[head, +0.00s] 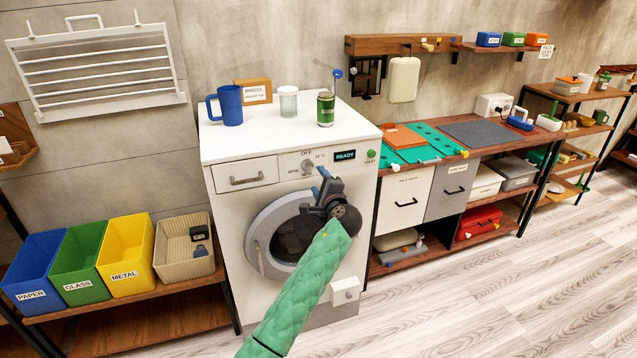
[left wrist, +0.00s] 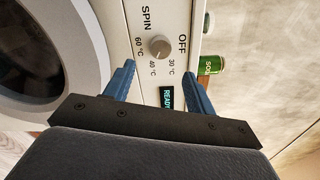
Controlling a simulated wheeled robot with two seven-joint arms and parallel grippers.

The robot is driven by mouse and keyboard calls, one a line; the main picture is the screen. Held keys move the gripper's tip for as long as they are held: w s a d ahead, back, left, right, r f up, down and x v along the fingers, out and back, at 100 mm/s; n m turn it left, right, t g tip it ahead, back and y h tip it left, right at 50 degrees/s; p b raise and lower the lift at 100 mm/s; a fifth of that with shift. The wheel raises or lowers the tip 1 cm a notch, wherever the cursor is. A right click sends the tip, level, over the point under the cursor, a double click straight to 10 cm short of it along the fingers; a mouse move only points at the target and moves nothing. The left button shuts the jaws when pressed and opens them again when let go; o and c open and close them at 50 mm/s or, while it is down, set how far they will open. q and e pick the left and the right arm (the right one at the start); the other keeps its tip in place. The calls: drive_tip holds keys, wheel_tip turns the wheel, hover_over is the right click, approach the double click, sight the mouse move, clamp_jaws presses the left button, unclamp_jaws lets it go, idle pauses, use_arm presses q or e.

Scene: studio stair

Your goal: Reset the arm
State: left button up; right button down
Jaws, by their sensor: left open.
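My left arm, in a green quilted sleeve, reaches up from the bottom of the head view. My left gripper (head: 322,180) is in front of the washing machine (head: 225,188), between its round door and its control panel. In the left wrist view the two blue fingers of my left gripper (left wrist: 160,82) are apart with nothing between them. They point toward the knob (left wrist: 159,47) marked SPIN and OFF and the READY display (left wrist: 166,97). I cannot tell whether the fingers touch the panel. My right gripper is not in view.
Blue, green and yellow bins and a beige basket (head: 170,265) are on the left shelf. A workbench (head: 478,150) is to the right. The wooden floor (head: 500,300) at right is clear.

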use_arm(q)
drive_tip(key=s+a+f+n+g+h, duration=0.2)
drive_tip(key=s+a+f+n+g, duration=0.3)
drive_tip(key=s+f, duration=0.8)
drive_tip(key=s+a+f+n+g+h, duration=0.2)
drive_tip(key=s+a+f+n+g, duration=0.3)
drive_tip(key=s+f, duration=0.9)
drive_tip(key=s+a+f+n+g+h, duration=0.2)
drive_tip(key=s+f, duration=1.1)
drive_tip(key=s, duration=2)
drive_tip(key=a+n+g, duration=0.3)
drive_tip(key=a, duration=0.3)
drive_tip(key=shift+s+a+f+n+g+h, duration=0.25)
drive_tip(key=shift+s+n+g+h, duration=0.05)
drive_tip(key=shift+n+g, duration=0.1)
